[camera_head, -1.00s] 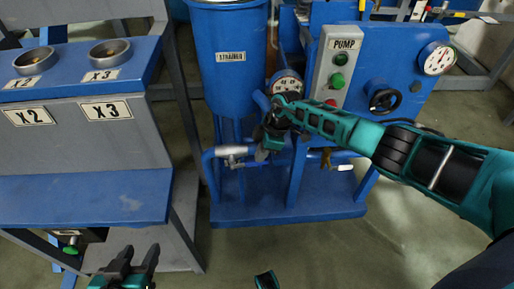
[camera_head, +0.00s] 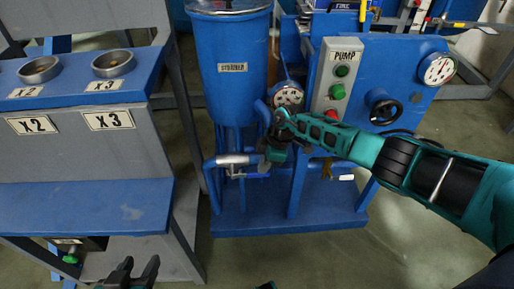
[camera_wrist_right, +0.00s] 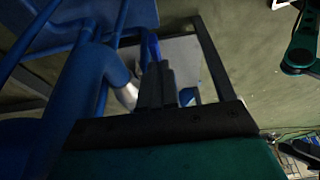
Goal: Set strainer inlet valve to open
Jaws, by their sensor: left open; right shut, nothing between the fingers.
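The blue strainer tank (camera_head: 235,70), labelled STRAINER, stands on a blue frame at the centre. Below it a blue pipe carries a silver fitting (camera_head: 233,159), which also shows in the right wrist view (camera_wrist_right: 127,92). I take it as the inlet valve; its handle is hard to make out. My right gripper (camera_head: 268,160) is shut and empty, just right of the fitting and in front of the pipe. In the right wrist view its closed fingers (camera_wrist_right: 155,80) point toward the pipework; contact cannot be told. My left gripper (camera_head: 132,270) is open at the bottom edge, away from the strainer.
A pump panel (camera_head: 337,85) with green and red buttons, a black handwheel (camera_head: 385,107) and gauges stand right of the tank. A grey and blue bench (camera_head: 85,135) with X2 and X3 cups fills the left. A brass-coloured valve (camera_head: 327,168) sits on the pipe to the right.

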